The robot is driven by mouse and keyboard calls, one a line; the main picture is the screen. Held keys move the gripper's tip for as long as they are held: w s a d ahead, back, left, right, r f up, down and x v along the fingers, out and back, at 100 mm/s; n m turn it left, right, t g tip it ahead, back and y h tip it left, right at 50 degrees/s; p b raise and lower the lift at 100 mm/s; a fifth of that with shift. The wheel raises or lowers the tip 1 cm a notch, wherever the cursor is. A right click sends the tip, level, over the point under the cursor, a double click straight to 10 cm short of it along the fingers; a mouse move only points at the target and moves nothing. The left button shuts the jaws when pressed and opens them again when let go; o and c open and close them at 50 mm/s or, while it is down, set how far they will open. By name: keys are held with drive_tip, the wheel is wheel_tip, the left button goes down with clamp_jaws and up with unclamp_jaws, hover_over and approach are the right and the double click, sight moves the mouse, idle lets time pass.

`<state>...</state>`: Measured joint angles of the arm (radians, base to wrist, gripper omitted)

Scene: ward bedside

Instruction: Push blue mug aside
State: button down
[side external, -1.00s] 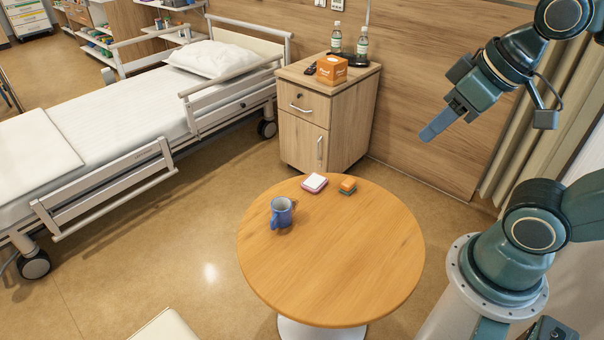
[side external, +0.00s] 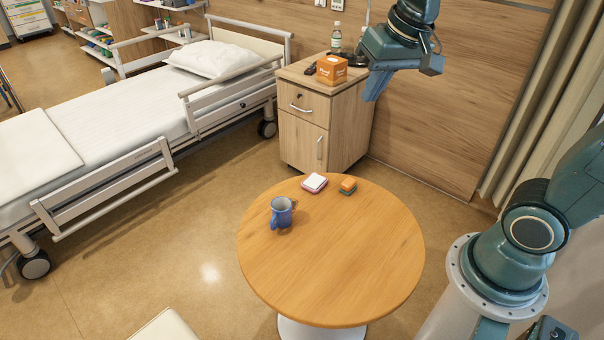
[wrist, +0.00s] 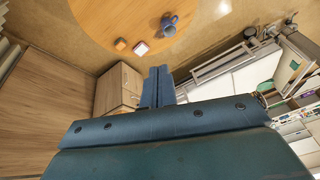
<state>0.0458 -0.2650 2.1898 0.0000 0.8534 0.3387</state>
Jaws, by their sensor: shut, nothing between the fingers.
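My gripper (side external: 372,88) is shut and empty, high above the floor behind the table and in front of the bedside cabinet's right side in the picture. Its blue fingers also show in the wrist view (wrist: 157,85). It is well apart from the mug.
A pink-and-white pad (side external: 314,183) and an orange-and-green sponge (side external: 348,185) lie at the table's back edge. The cabinet (side external: 310,125) bears an orange box (side external: 331,69) and a bottle (side external: 336,37). A bed (side external: 110,120) stands left. The table's middle and front are clear.

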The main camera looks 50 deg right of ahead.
drive_tip(key=w+d+f+m+g, duration=0.1)
drive_tip(key=w+d+f+m, duration=0.15)
drive_tip(key=w+f, duration=0.55)
drive_tip(key=w+d+f+m+g, duration=0.15)
drive_tip(key=w+f+m, duration=0.3)
drive_tip(key=w, duration=0.55)
drive_tip(key=w+d+f+m, duration=0.1)
drive_tip(key=w+f+m, duration=0.1)
drive_tip(key=f, duration=0.6)
drive_tip(key=w+d+f+m+g, duration=0.1)
drive_tip(key=w+d+f, duration=0.1)
drive_tip(key=f, duration=0.6)
drive_tip(key=w+d+f+m, duration=0.1)
drive_tip(key=w+f+m, duration=0.1)
drive_tip(key=f, duration=0.7)
drive_tip(key=shift+w+d+m+g, duration=0.3)
drive_tip(key=shift+w+g, duration=0.05)
drive_tip(key=shift+w, duration=0.4)
